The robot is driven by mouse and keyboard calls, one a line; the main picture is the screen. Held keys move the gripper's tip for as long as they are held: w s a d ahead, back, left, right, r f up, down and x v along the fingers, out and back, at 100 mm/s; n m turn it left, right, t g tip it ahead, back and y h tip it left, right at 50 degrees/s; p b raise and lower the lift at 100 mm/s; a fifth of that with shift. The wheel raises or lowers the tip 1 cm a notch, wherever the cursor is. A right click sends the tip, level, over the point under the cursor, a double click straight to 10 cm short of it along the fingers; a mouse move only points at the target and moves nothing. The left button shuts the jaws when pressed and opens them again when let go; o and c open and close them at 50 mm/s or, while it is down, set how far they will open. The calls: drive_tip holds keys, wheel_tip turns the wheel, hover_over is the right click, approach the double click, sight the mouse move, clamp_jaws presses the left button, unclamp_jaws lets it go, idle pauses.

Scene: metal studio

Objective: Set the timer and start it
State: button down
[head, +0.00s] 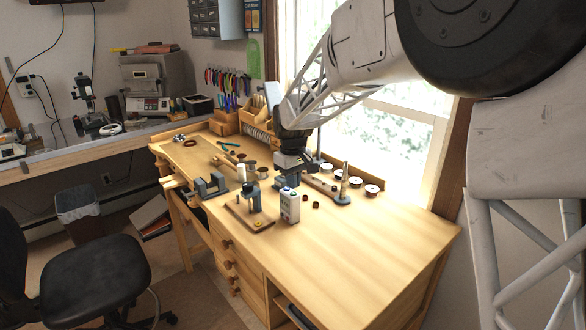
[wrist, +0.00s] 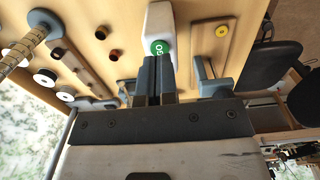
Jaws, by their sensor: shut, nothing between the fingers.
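The timer, a small white upright box (head: 290,208), stands on the wooden bench near its middle. In the wrist view its white body (wrist: 159,20) is at the top centre, with a green button marked GO (wrist: 160,47) on it. The timer's setting controls and any reading are too small to make out.
A wooden board (head: 240,216) with a grey upright post and a yellow disc is left of the timer. A grey vise (head: 211,187) is farther left. A ring stick (head: 344,185) and several small spools stand to the right. The bench's right front (head: 380,235) is clear.

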sight(293, 193)
drive_tip(key=shift+f, duration=0.9)
drive_tip(key=shift+s+f, duration=0.15)
drive_tip(key=shift+f, duration=1.1)
wheel_tip(293, 193, up, 16)
drive_tip(key=shift+w, duration=0.2)
